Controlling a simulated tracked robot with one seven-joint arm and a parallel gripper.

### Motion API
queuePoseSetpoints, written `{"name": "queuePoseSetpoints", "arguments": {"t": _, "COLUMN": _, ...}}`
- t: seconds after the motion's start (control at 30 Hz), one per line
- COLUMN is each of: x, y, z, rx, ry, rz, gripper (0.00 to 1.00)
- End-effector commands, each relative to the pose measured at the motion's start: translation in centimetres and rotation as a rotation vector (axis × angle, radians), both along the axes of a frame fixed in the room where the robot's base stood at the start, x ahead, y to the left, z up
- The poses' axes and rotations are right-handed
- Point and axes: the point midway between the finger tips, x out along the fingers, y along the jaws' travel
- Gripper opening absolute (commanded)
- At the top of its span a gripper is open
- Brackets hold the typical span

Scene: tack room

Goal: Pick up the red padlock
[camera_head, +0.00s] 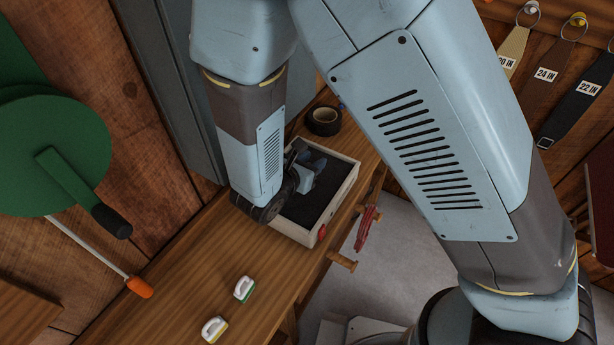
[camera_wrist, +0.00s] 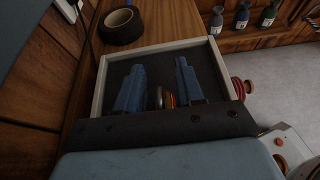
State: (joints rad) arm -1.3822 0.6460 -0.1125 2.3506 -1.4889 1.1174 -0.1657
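My gripper (camera_wrist: 158,72) is open, its two blue fingers reaching into a shallow tray with a dark lining (camera_wrist: 100,82). Between the fingers, nearer their base, is a small object with red, yellow and grey bands (camera_wrist: 168,98). It may be the red padlock, but only part of it shows and I cannot make out a shackle. The fingers appear to stand apart on either side of it; contact is unclear. In the head view my gripper (camera_head: 313,166) is over the pale-rimmed tray (camera_head: 344,190), and my arm hides part of the tray's inside.
A roll of black tape (camera_head: 323,120) lies behind the tray. Red cord (camera_head: 364,229) hangs at the bench's edge. A grey cabinet (camera_head: 160,80) stands close to my arm.

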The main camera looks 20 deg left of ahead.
Motion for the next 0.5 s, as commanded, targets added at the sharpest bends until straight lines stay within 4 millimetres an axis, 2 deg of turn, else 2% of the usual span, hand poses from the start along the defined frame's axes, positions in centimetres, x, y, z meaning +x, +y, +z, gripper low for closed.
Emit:
{"name": "queuePoseSetpoints", "arguments": {"t": 0.1, "x": -0.03, "y": 0.02, "z": 0.00, "rx": 0.000, "ry": 0.000, "rz": 0.000, "gripper": 0.37}}
{"name": "queuePoseSetpoints", "arguments": {"t": 0.5, "x": -0.05, "y": 0.04, "z": 0.01, "rx": 0.000, "ry": 0.000, "rz": 0.001, "gripper": 0.00}}
